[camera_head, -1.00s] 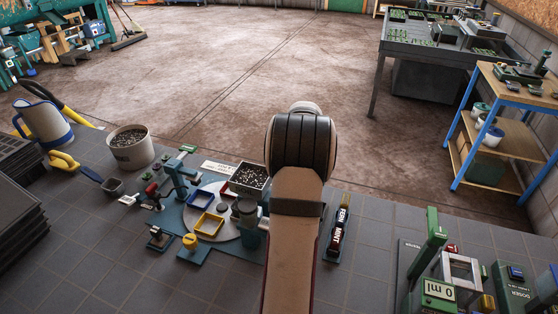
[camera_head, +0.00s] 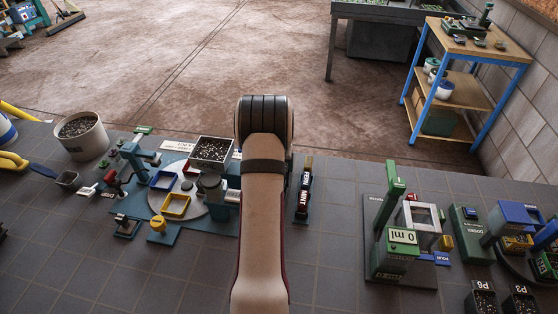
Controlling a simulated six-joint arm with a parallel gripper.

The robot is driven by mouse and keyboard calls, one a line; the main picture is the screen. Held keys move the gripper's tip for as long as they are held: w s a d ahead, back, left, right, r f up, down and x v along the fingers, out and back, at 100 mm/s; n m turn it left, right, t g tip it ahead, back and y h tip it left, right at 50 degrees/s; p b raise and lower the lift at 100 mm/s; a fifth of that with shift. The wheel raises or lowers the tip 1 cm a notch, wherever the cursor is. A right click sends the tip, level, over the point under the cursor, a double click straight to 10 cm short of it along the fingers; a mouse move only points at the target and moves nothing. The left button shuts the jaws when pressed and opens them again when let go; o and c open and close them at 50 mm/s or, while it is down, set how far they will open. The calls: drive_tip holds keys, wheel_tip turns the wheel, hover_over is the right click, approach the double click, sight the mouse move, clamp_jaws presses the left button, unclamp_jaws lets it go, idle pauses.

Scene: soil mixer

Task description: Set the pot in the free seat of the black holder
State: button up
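Two small dark pots filled with soil stand at the bottom right edge, a pot labelled P6 (camera_head: 480,300) and a pot labelled P3 (camera_head: 521,301). They are cut off by the frame, so I cannot tell whether they sit in a holder. I cannot make out a black holder with a free seat for certain. My arm reaches up the middle of the view, and its thick dark joint hides what lies beyond it. My gripper is not visible, so I cannot see whether it holds a pot.
A round mixing station with a yellow tray (camera_head: 176,206) and a soil box (camera_head: 212,150) stands left of my arm. A soil bucket (camera_head: 80,136) is farther left. A green "0 ml" machine (camera_head: 403,238) and a blue-topped device (camera_head: 520,214) stand right.

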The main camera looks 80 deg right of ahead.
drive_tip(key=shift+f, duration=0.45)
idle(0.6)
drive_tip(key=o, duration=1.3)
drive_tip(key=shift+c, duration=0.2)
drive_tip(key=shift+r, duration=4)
